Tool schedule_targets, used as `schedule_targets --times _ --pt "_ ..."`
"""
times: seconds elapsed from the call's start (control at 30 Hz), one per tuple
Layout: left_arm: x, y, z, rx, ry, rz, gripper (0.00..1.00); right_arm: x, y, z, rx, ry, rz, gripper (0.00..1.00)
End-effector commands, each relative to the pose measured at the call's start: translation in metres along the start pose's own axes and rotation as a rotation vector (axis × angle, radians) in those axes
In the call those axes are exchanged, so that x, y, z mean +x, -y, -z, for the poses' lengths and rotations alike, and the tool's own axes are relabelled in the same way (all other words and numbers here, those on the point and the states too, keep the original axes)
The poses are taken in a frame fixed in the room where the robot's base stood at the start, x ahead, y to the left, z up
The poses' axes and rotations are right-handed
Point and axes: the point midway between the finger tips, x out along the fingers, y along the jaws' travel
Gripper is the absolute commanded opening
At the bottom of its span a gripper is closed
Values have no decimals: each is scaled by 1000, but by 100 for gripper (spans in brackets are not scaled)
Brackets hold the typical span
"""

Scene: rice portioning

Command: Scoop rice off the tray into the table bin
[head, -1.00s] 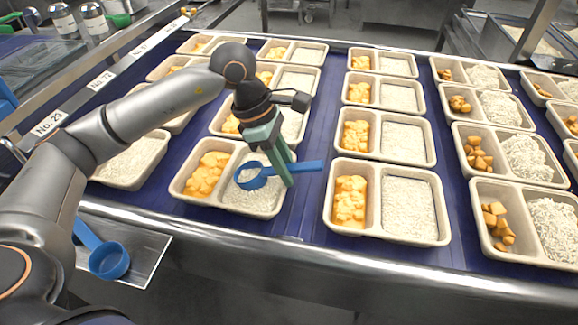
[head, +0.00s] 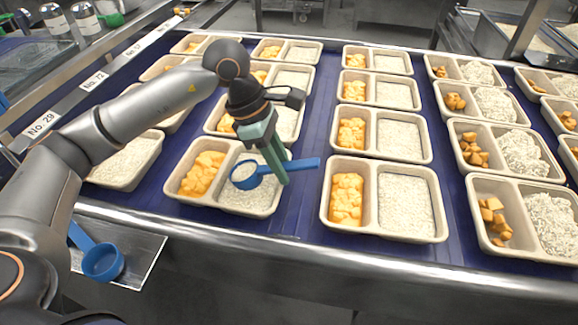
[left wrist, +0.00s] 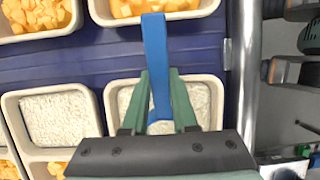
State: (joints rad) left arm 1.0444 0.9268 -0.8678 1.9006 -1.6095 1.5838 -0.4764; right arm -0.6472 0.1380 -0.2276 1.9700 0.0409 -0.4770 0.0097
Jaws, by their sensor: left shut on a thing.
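My left gripper (head: 281,180) is shut on the handle of a blue scoop (head: 303,165). The scoop's cup holds white rice and is over the rice compartment of a beige two-part tray (head: 205,203). I cannot tell whether the cup touches the rice below. Orange chunks fill the tray's left compartment. In the left wrist view the scoop's handle (left wrist: 155,60) runs between the green fingers, and the cup is mostly hidden. The tray rim (left wrist: 112,100) shows behind the fingers. No table bin can be made out with certainty. My right gripper is not in view.
A second blue scoop (head: 103,262) rests on a metal plate (head: 140,270) at the front left. Several filled trays stand in columns on the blue belt (head: 300,215). A metal rail (head: 340,257) runs along the front. A clear container (head: 35,65) stands at the far left.

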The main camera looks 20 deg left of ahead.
Motion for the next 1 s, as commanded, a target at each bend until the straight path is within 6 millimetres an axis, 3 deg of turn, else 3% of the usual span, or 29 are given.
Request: schedule_targets --times 0.77,1.0 --pt "6 0 -17 0 1 -1 0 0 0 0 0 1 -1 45" --pt "-6 0 -23 1 -13 -2 0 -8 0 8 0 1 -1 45"
